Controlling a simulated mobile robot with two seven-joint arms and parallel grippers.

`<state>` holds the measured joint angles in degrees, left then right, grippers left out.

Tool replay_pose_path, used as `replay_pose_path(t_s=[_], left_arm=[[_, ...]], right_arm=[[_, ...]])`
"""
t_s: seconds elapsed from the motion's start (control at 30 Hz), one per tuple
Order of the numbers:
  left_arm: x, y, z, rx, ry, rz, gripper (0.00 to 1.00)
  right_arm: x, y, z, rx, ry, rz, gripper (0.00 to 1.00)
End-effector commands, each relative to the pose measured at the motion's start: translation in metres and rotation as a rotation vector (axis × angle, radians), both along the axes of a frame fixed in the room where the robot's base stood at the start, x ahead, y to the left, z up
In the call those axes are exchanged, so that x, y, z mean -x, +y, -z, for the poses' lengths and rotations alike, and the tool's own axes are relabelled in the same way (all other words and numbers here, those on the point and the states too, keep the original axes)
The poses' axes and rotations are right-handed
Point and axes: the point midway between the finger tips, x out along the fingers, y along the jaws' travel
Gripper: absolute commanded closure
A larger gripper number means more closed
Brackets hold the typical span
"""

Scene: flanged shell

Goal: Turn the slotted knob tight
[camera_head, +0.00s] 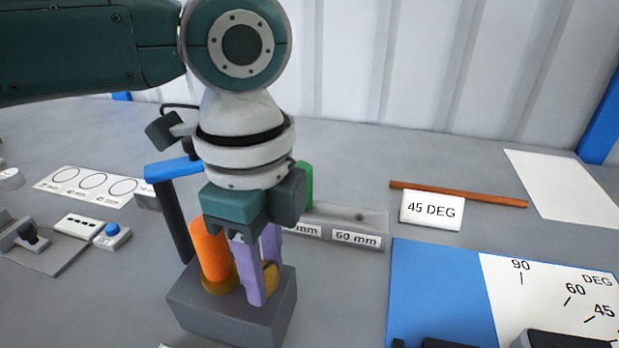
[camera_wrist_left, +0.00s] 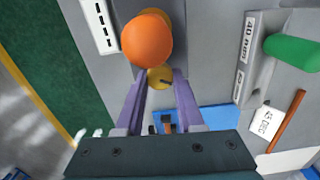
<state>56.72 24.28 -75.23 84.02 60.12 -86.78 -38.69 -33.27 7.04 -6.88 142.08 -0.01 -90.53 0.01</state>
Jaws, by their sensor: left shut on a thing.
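The slotted knob (camera_head: 271,276) is yellow brass and sits on a grey block (camera_head: 230,318). In the wrist view the knob (camera_wrist_left: 160,78) shows a dark slot mark at its right side. My left gripper (camera_head: 263,284) points down over the block, its purple fingers shut on the knob from both sides. The fingers (camera_wrist_left: 161,88) also show in the wrist view, with the knob between their tips. The near finger hides part of the knob in the head view. An orange cylinder (camera_head: 209,250) on a brass foot stands upright beside the knob. My right gripper is out of view.
Behind the gripper are a grey slotted holder (camera_head: 355,228) marked 60 mm and a green cylinder (camera_head: 305,184). A black post with a blue top (camera_head: 172,168) stands at left. A 45 DEG card (camera_head: 432,210) and blue angle board (camera_head: 435,290) lie right.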

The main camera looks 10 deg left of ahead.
Motion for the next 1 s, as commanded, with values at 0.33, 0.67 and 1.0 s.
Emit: replay_pose_path(t_s=[0.33, 0.67, 1.0], left_arm=[[0.002, -0.001, -0.003, 0.003, 0.003, 0.319, 1.0], [0.002, -0.001, -0.002, 0.003, 0.001, 0.534, 1.0], [0.002, -0.001, -0.001, 0.004, 0.001, 0.624, 1.0]], right_arm=[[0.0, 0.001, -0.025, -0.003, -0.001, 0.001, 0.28], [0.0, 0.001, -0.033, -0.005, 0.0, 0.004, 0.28], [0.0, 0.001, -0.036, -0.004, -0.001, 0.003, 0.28]])
